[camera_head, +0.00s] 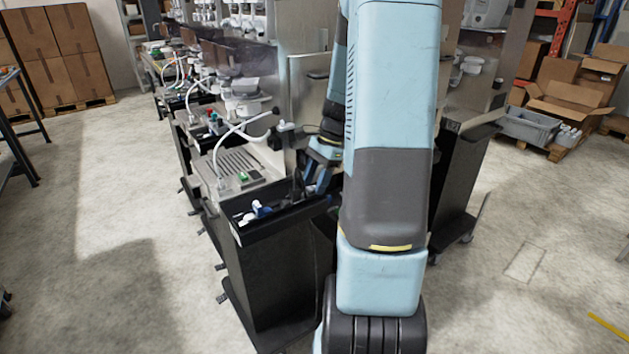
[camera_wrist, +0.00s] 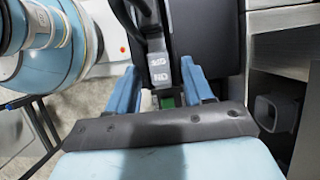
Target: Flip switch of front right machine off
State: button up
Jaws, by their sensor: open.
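My gripper (camera_head: 318,170) is at this machine's right front side, partly hidden by my arm. A bit of green (camera_wrist: 167,101) shows low between the fingers. I cannot tell whether the fingers touch anything. I cannot clearly make out the switch or its position.
A blue and white item (camera_head: 258,210) lies in the black front tray. A white hose (camera_head: 235,130) arches above the machine. More machines run back in a row. Another black cabinet (camera_head: 460,180) stands right of my arm.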

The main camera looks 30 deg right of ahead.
jog(key=shift+c, duration=0.5)
grip_shut()
jog(key=shift+a, duration=0.1)
jog(key=shift+a+h, duration=0.25)
jog(key=shift+h, duration=0.65)
jog(key=shift+a+h, duration=0.2)
jog(key=shift+h, duration=0.7)
jog(key=shift+o, duration=0.5)
grip_release()
